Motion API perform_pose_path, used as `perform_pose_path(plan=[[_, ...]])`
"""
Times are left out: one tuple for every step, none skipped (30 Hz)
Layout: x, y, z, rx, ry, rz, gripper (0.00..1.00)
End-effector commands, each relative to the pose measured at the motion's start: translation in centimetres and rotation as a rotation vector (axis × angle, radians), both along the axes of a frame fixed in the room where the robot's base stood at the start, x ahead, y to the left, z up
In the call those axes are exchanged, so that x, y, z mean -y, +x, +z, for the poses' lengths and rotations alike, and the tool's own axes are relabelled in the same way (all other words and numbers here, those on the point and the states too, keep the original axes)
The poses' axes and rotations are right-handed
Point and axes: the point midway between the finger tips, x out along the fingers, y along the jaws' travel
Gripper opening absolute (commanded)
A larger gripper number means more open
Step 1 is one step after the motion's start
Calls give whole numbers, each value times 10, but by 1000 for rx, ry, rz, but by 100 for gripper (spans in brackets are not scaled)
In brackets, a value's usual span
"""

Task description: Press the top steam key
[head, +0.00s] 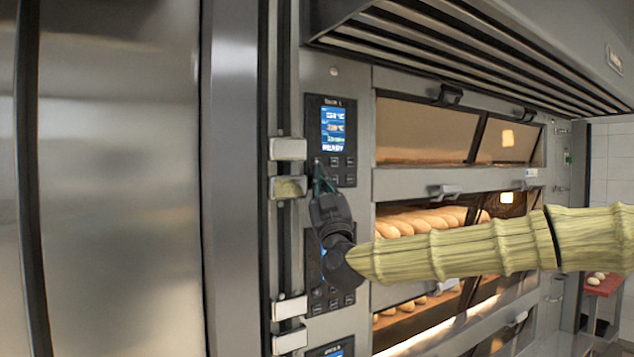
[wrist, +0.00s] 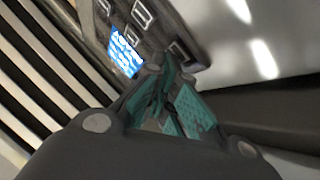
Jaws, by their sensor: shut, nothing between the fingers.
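The top oven's control panel (head: 330,104) is dark with a lit blue screen (head: 333,130) and small outlined keys below it. Key labels are too small to read, so I cannot tell which is the steam key. My gripper (head: 319,170) is shut and empty, its teal fingertips at the panel's lower left, over or just in front of the left part of the key area. In the wrist view the panel (wrist: 165,22) is at the top, with the screen (wrist: 125,52) at its left. The fingertips (wrist: 168,75) are close to the panel's edge and keys; contact cannot be told.
A second control panel (head: 312,270) lies below, partly behind my arm. Metal hinges (head: 288,149) stand just left of the panels. Oven doors with handles (head: 447,190) and loaves (head: 420,222) are on the right. A slatted hood (head: 450,40) overhangs above.

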Motion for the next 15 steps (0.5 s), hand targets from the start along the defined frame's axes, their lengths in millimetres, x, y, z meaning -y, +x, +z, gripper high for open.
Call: perform_pose_path(plan=[[0,0,0,0,0,0,0],[0,0,0,0,0,0,0],[0,0,0,0,0,0,0],[0,0,0,0,0,0,0],[0,0,0,0,0,0,0],[0,0,0,0,0,0,0],[0,0,0,0,0,0,0],[0,0,0,0,0,0,0],[0,0,0,0,0,0,0],[0,0,0,0,0,0,0],[1,0,0,0,0,0,0],[1,-1,0,1,0,0,0],[2,-2,0,1,0,0,0],[2,-3,0,1,-1,0,0],[3,-4,0,1,-1,0,0]])
